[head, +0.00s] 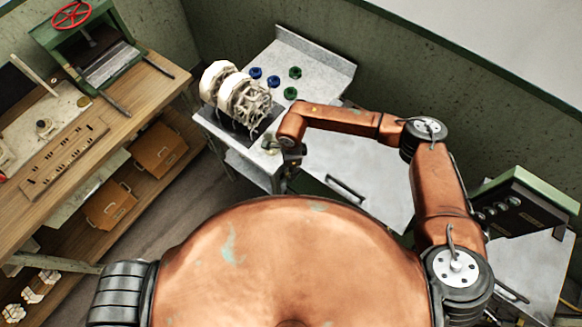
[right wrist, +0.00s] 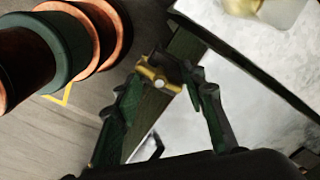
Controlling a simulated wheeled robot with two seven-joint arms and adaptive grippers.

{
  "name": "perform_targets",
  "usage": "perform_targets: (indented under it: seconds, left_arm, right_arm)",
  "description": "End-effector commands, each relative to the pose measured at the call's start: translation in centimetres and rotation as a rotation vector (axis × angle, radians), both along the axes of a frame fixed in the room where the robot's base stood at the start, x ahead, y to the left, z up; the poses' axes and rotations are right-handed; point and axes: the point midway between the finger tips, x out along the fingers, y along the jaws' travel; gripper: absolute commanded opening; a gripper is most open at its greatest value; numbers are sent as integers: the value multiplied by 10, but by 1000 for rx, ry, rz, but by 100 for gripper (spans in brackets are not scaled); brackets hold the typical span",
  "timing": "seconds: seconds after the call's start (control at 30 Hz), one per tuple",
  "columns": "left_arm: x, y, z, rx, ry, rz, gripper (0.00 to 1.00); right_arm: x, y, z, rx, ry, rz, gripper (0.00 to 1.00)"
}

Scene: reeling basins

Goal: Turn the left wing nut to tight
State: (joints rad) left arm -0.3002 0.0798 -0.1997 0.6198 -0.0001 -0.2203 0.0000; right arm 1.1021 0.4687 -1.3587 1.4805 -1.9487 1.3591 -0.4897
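My right arm reaches across to the grey metal bench, and my right gripper (head: 291,166) hangs low at the bench's front edge. In the right wrist view its two dark green fingers (right wrist: 163,82) stand on either side of a small brass piece with a pale round stud, which looks like a wing nut (right wrist: 155,72). The piece sits over a dark green bar. The fingertips are very close to it, but I cannot tell whether they touch it. Its wing angle is unclear. My left gripper is in neither view.
A reeling machine with white discs (head: 240,98) stands on the metal bench (head: 310,62), near several blue and green round pieces (head: 290,93). A wooden workbench (head: 150,85) with a green press (head: 85,45) is at left. A green-topped box (head: 525,205) is at right.

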Motion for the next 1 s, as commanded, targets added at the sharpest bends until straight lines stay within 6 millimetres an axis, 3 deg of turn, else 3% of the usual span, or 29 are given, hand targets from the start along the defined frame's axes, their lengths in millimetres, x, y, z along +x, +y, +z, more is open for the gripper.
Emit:
perform_targets:
  seconds: [0.5, 1.0]
  left_arm:
    - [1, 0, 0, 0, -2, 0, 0]
    - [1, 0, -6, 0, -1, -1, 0]
  right_arm:
    - [0, 0, 0, 1, 0, 0, 0]
    - [0, 0, 0, 1, -1, -46, 0]
